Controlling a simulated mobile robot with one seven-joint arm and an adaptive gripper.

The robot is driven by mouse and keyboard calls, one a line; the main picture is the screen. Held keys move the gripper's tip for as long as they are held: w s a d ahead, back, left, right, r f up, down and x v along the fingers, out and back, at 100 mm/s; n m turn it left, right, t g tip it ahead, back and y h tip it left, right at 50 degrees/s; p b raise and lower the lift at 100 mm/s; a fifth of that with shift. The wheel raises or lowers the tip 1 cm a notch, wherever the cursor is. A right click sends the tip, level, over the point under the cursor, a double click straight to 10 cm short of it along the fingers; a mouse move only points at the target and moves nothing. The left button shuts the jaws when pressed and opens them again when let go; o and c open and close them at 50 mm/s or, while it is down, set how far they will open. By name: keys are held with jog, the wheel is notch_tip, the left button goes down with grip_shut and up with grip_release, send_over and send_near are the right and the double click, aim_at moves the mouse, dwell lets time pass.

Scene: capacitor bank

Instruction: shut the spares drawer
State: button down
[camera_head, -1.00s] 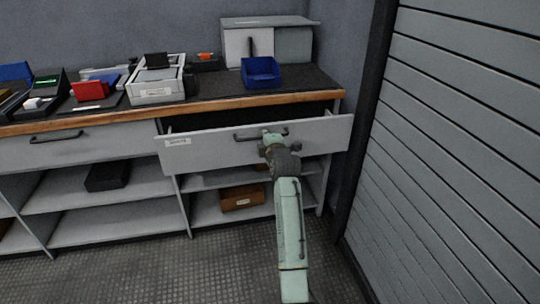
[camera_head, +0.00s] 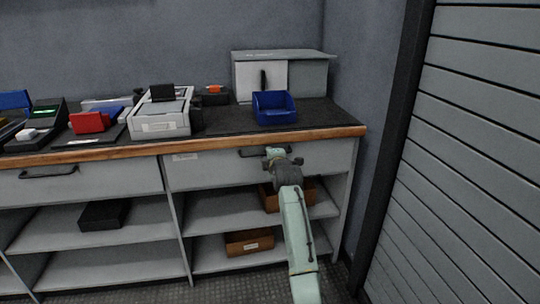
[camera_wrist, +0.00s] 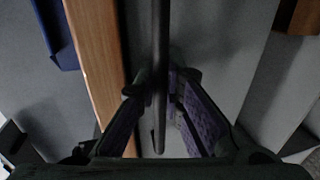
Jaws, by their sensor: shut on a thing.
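The spares drawer (camera_head: 218,170) is the grey right-hand drawer under the wooden bench edge in the head view. Its front looks flush, or nearly so, with the bench front. Its dark bar handle (camera_head: 255,153) is partly hidden by my gripper (camera_head: 277,153). In the wrist view the handle (camera_wrist: 160,60) runs between the two purple-padded fingers of my gripper (camera_wrist: 156,105), and the fingers are closed around it. The grey drawer front (camera_wrist: 205,40) lies behind the handle.
A blue bin (camera_head: 274,108) and a grey cabinet (camera_head: 310,78) stand on the bench above. The left drawer (camera_head: 100,178) is closed. Brown boxes (camera_head: 249,243) sit on the shelves below. A slatted shutter (camera_head: 480,150) stands at the right.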

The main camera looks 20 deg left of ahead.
jog(key=shift+w+r, duration=0.1)
jog(key=shift+r, duration=0.1)
jog(key=c, duration=1.7)
grip_release()
jog(key=shift+a+f, duration=0.1)
jog(key=shift+f, duration=0.05)
jog(key=shift+v, duration=3.95)
jog(key=shift+f, duration=0.1)
